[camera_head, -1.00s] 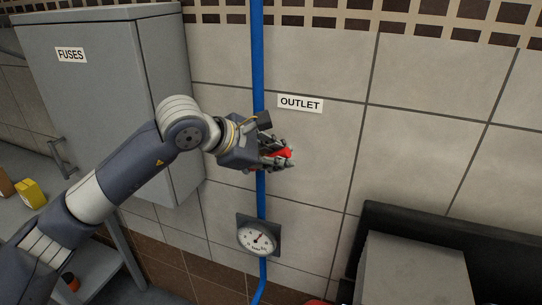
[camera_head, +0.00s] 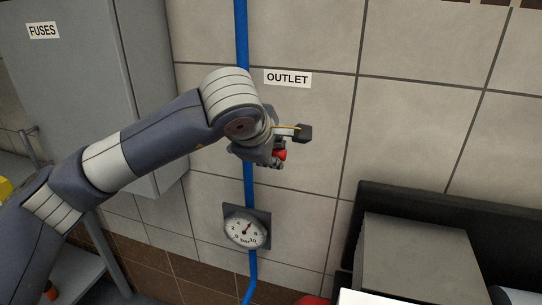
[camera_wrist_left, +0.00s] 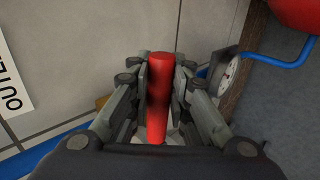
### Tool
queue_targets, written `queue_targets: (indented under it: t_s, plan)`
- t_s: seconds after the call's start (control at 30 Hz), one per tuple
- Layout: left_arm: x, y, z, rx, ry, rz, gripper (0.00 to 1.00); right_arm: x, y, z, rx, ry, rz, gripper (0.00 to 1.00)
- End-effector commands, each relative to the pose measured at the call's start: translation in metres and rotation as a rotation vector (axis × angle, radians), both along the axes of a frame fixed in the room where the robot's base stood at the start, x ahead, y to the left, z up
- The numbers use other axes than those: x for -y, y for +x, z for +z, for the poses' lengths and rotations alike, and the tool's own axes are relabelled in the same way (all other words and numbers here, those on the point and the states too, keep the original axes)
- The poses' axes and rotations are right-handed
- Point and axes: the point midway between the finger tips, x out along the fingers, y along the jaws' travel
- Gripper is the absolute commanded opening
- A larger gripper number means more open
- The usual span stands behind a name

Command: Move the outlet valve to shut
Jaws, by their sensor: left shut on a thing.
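The outlet valve's red handle (camera_wrist_left: 158,95) shows in the left wrist view, held between the fingers of my left gripper (camera_wrist_left: 159,75). In the head view a small red part of the handle (camera_head: 281,155) shows at the fingers of my left gripper (camera_head: 276,160). The gripper and wrist hide the valve body and its joint to the blue pipe (camera_head: 242,40). The OUTLET label (camera_head: 288,79) is on the tiled wall just above the gripper. My right gripper is not in view.
A round bar gauge (camera_head: 244,229) sits on the pipe below the valve. A grey FUSES cabinet (camera_head: 80,90) hangs to the left, behind my arm. A grey box (camera_head: 420,255) stands at lower right. The wall right of the gripper is clear.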

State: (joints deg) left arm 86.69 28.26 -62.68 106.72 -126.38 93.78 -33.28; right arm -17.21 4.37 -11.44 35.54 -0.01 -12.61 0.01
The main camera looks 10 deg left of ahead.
Motion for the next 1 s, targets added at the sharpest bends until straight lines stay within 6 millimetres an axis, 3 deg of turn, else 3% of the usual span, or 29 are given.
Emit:
queue_targets:
  t_s: [0.4,0.43,0.5,0.53,0.87,1.0]
  plan:
    - [0.000,0.000,-0.002,-0.001,0.016,-0.003,0.00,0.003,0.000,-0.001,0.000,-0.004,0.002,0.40]
    - [0.000,0.000,-0.003,-0.001,0.017,-0.003,0.20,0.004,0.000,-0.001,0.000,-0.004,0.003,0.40]
    - [0.000,-0.001,-0.003,-0.002,0.016,-0.003,0.36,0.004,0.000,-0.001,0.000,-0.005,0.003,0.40]
    - [0.000,-0.001,-0.003,-0.001,0.015,-0.003,0.39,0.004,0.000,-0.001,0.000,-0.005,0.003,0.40]
    - [0.000,-0.001,-0.001,0.000,0.011,-0.001,0.39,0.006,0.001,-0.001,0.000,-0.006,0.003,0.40]
    - [-0.002,-0.009,0.009,0.003,0.010,-0.004,0.39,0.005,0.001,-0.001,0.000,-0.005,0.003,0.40]
